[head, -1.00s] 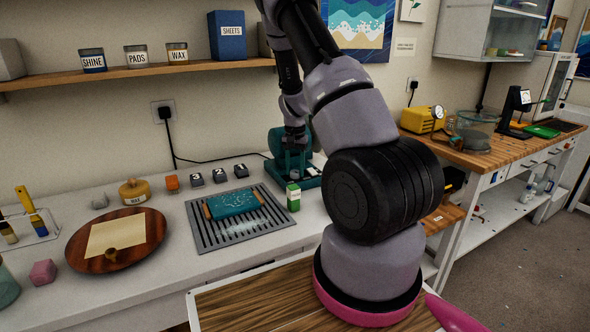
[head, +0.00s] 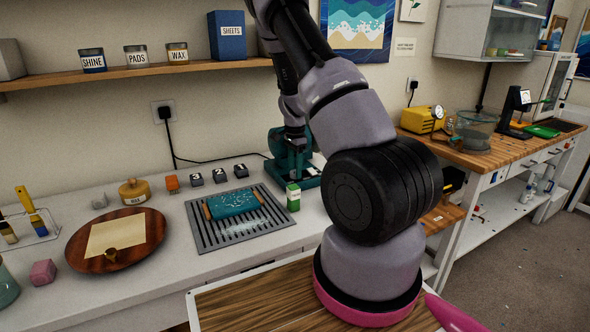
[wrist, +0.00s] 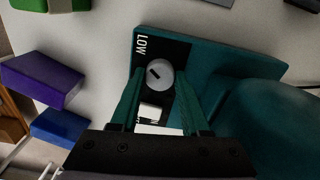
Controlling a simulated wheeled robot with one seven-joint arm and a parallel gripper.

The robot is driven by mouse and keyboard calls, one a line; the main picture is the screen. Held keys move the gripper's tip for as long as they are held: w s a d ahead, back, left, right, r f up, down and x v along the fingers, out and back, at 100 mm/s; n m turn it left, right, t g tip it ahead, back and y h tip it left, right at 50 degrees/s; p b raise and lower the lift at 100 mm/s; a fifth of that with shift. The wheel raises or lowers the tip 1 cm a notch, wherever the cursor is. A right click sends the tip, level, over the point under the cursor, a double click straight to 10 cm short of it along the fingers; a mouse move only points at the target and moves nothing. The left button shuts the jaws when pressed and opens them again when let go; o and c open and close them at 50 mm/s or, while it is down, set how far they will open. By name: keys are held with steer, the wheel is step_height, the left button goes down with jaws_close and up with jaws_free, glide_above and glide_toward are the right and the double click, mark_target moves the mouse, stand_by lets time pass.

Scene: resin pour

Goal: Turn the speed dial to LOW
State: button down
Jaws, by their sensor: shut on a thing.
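The teal machine (head: 304,177) stands at the back right of the white bench, partly hidden by my arm. In the wrist view its teal body (wrist: 220,55) carries a dark panel with the word LOW (wrist: 140,44). The round grey speed dial (wrist: 160,75) sits on this panel, just below and right of LOW. Its dark pointer mark lies on the dial's left side and slants up-left in the picture. My gripper (wrist: 159,84) is shut on the dial, one green finger on each side. In the head view my gripper (head: 297,138) is at the machine, and the dial is hidden.
A green-and-white box (head: 293,198) stands just in front of the machine. A grey grooved tray (head: 215,240) with a teal piece on it lies to the left. Several small dark labelled blocks stand behind the tray. Purple (wrist: 45,78) and blue (wrist: 62,127) blocks show in the wrist view.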

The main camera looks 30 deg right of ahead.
stand_by(0.5)
steer(key=shift+c, duration=1.9)
jaws_free()
steer(key=shift+r, duration=0.1)
step_height(320, 180, up, 11)
